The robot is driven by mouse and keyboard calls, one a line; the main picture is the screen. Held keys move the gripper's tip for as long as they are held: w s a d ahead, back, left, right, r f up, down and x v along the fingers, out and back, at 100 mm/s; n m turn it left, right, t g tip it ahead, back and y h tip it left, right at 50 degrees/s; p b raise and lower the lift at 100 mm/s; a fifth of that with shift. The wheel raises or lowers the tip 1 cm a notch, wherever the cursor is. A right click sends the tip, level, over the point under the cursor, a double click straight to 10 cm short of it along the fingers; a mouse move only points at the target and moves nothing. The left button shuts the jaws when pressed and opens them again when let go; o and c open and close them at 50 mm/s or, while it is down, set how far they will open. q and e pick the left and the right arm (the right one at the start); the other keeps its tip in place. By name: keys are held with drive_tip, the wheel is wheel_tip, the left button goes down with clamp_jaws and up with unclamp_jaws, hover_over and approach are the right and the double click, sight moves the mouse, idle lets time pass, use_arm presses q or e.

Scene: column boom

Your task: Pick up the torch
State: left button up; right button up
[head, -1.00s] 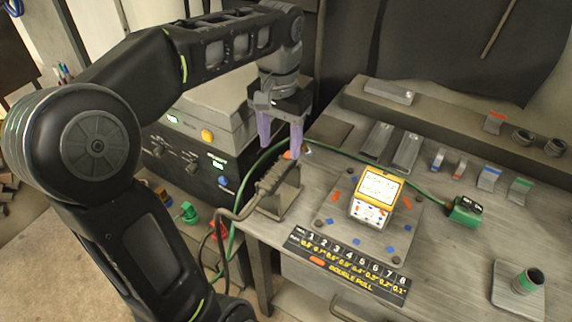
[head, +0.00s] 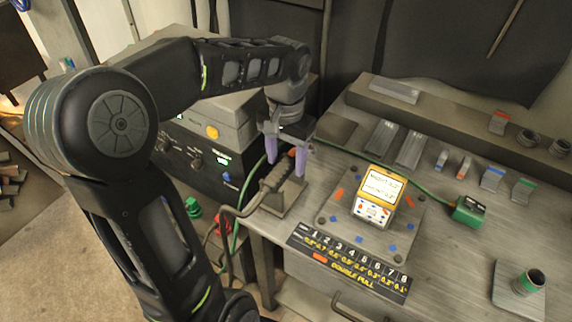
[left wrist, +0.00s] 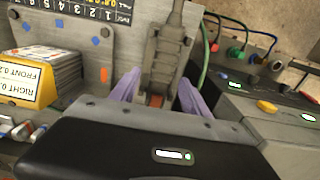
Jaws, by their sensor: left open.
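The torch (head: 274,178) is a grey ribbed handle with a hose, resting tilted on a metal stand (head: 287,197) at the left edge of the workbench. In the left wrist view the torch (left wrist: 165,50) points toward the camera, with an orange-red part near its end. My left gripper (head: 286,166) is open, its two purple fingers pointing down around the upper end of the torch. In the left wrist view the fingers (left wrist: 160,92) lie on either side of the torch, with gaps visible. I cannot tell whether either finger touches it. My right gripper is not in view.
A yellow-topped card block (head: 381,190) stands on a dotted plate right of the torch. A numbered black strip (head: 348,262) lies along the bench's front edge. The welding machine (head: 205,150) is close behind on the left.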

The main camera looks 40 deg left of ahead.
use_arm(q)
drive_tip(key=shift+f, duration=0.8)
clamp_jaws()
idle(0.4)
